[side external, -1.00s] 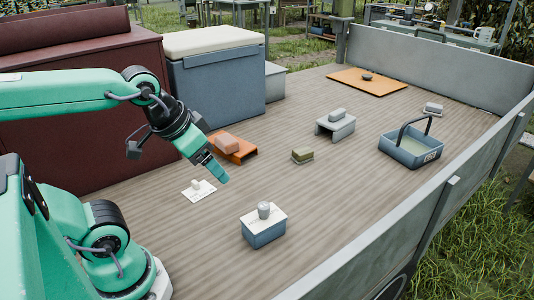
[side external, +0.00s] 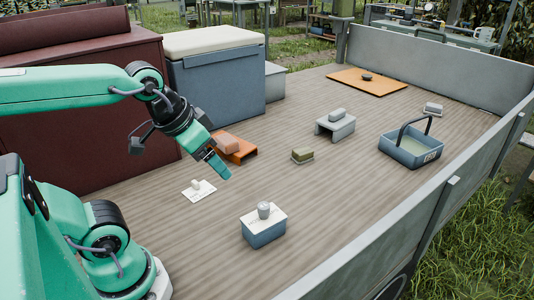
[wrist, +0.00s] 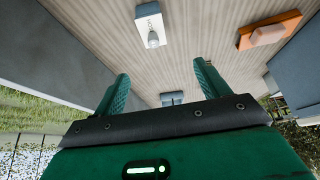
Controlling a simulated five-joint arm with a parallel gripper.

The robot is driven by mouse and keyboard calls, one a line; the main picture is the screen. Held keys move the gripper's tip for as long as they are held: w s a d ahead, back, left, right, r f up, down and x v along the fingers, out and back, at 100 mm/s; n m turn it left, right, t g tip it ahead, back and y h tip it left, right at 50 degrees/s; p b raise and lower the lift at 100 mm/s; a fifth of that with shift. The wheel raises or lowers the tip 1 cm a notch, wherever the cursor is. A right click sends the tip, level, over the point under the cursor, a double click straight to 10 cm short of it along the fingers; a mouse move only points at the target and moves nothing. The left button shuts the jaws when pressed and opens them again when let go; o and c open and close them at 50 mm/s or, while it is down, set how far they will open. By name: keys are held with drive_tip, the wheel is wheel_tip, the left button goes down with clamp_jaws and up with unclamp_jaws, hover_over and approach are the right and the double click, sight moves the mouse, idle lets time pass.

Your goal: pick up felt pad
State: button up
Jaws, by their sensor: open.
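I cannot tell for sure which small item is the felt pad. Candidates are a green-brown block (side external: 302,155) on the deck, a grey block (side external: 338,115) on a grey stand (side external: 335,128), and a pink-orange block (side external: 228,144) on an orange stand (side external: 245,152). The pink-orange block also shows in the wrist view (wrist: 268,35). My gripper (side external: 222,172) is open and empty, pointing down above the deck, just in front of the orange stand. In the wrist view, its two fingers (wrist: 160,85) are spread apart.
A white card (side external: 199,194) with a small pale piece lies near my base. A handled basin (side external: 408,155) stands right, an orange board (side external: 367,82) lies far back. A blue chest (side external: 217,90) stands left; walls edge the deck.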

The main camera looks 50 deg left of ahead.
drive_tip(key=w+a+r+g, duration=0.15)
drive_tip(key=w+r, duration=0.35)
drive_tip(key=w, duration=0.7)
drive_tip(key=m+g, duration=0.1)
drive_tip(key=g, duration=0.3)
hover_over(297, 152)
drive_tip(key=f, duration=2.1)
drive_tip(key=shift+s+d+f, duration=0.15)
drive_tip(key=shift+s+f, duration=0.05)
drive_tip(key=shift+f, duration=0.35)
drive_tip(key=shift+f, duration=0.1)
drive_tip(key=shift+f, duration=1.25)
